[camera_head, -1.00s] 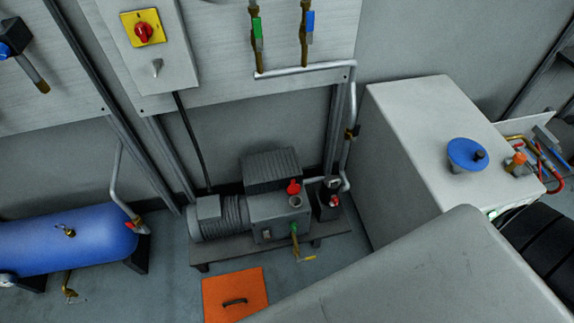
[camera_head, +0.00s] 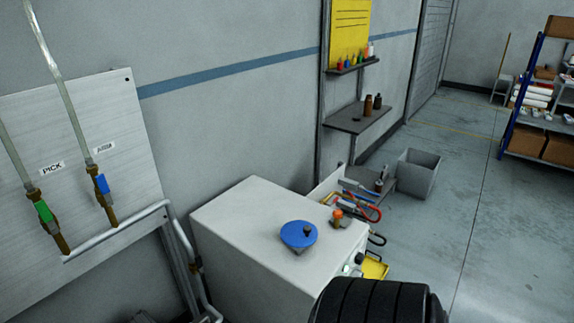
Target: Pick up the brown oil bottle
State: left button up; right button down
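Two small brown bottle-like items stand upright near the right end of a dark wall shelf (camera_head: 350,120), beyond the white cabinet. One is a taller brown bottle (camera_head: 367,105) with a dark upper part, and beside it is a shorter brown bottle (camera_head: 377,102). They are too small to read any label, so I cannot tell which holds oil. Neither of my grippers is in view. A black ribbed part, which seems to be my own arm, shows at the bottom edge, well away from the shelf.
A white cabinet (camera_head: 240,232) with a blue round piece (camera_head: 298,234) on top stands in the foreground. Floor on the right is clear up to the blue-framed rack (camera_head: 518,105).

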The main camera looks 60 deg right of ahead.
aim_at(368, 100)
jog(key=z, duration=2.8)
jog(key=i+l+z, duration=0.5)
jog(key=l, duration=0.25)
jog(key=i+l+z, duration=0.85)
jog(key=i+z, duration=0.15)
jog(key=i, duration=0.2)
jog(key=i+u, duration=0.3)
jog(key=i, duration=0.2)
jog(key=i+u, duration=0.3)
jog(key=i, duration=0.2)
jog(key=i+l+u, duration=0.35)
jog(key=i, duration=0.15)
jog(key=i+j+u, duration=0.3)
jog(key=i+u, duration=0.15)
jog(key=i+j+u, duration=0.1)
jog(key=i+u, duration=0.3)
jog(key=i, duration=0.25)
jog(key=i+u, duration=0.45)
jog(key=i+l+u, duration=0.4)
jog(key=i, duration=0.25)
